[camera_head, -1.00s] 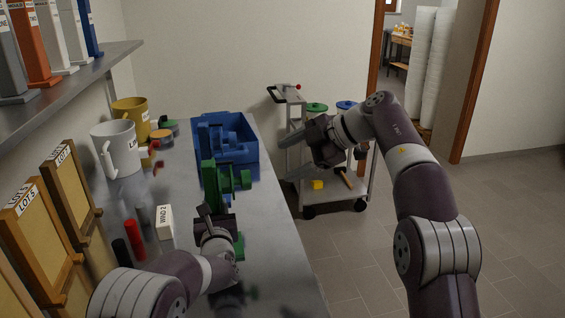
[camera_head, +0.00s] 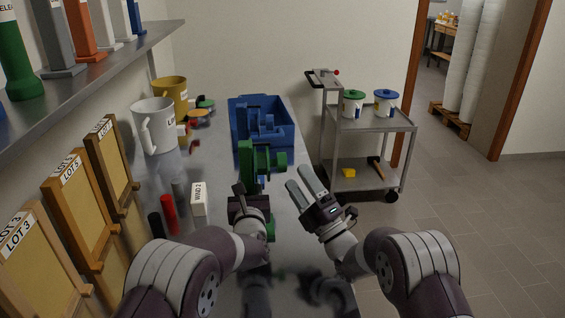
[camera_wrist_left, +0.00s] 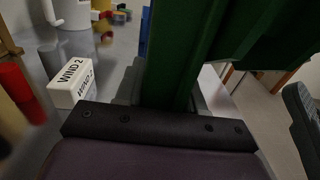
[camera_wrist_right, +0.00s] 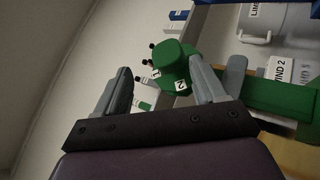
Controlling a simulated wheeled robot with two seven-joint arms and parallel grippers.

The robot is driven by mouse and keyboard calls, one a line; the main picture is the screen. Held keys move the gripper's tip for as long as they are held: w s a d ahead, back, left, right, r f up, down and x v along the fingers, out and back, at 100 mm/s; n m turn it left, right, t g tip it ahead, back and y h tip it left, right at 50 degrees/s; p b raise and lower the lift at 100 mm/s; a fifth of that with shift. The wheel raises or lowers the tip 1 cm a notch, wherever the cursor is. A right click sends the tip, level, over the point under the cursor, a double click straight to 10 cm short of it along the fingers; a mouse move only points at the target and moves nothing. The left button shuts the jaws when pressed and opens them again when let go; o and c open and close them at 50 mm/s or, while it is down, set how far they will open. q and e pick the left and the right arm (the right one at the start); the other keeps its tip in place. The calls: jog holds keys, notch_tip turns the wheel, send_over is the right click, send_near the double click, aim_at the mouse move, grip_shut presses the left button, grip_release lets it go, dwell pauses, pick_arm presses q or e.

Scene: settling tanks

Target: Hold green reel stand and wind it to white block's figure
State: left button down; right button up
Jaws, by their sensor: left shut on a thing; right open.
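The green reel stand (camera_head: 262,158) stands on the grey bench in front of the blue crate. My left gripper (camera_head: 250,192) is shut on its upright; in the left wrist view the green post (camera_wrist_left: 172,75) lies between the fingers. My right gripper (camera_head: 304,184) is open and empty, to the right of the stand. In the right wrist view the green reel (camera_wrist_right: 175,70), with labels 1 and 2, appears between the open fingers (camera_wrist_right: 165,88), seemingly ahead of them. The white block (camera_head: 199,199) reads WIND 2 and stands left of the stand; it also shows in the left wrist view (camera_wrist_left: 72,82).
A blue crate (camera_head: 284,138) holding blue parts sits behind the stand. A red cylinder (camera_head: 169,214) and a black one (camera_head: 156,224) stand left of the block. Mugs and framed LOT boards line the wall side. A cart (camera_head: 370,121) stands beyond the bench's right edge.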

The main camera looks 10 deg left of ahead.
aim_at(282, 163)
jog(key=w+a+r, duration=0.1)
jog(key=w+a+r+n+t+h, duration=0.1)
jog(key=a, duration=0.1)
jog(key=w+a+h, duration=0.1)
jog(key=w, duration=0.1)
jog(key=shift+a+r+t, duration=0.3)
jog(key=shift+a+r, duration=0.1)
jog(key=c, duration=1)
jog(key=shift+o, duration=0.2)
jog(key=m+g+h, duration=0.2)
jog(key=h, duration=0.2)
jog(key=shift+r+m+g, duration=0.1)
jog(key=shift+m+g, duration=0.3)
jog(key=shift+a+m+g+h, duration=0.1)
jog(key=shift+m+g+h, duration=0.6)
jog(key=shift+g+h, duration=0.6)
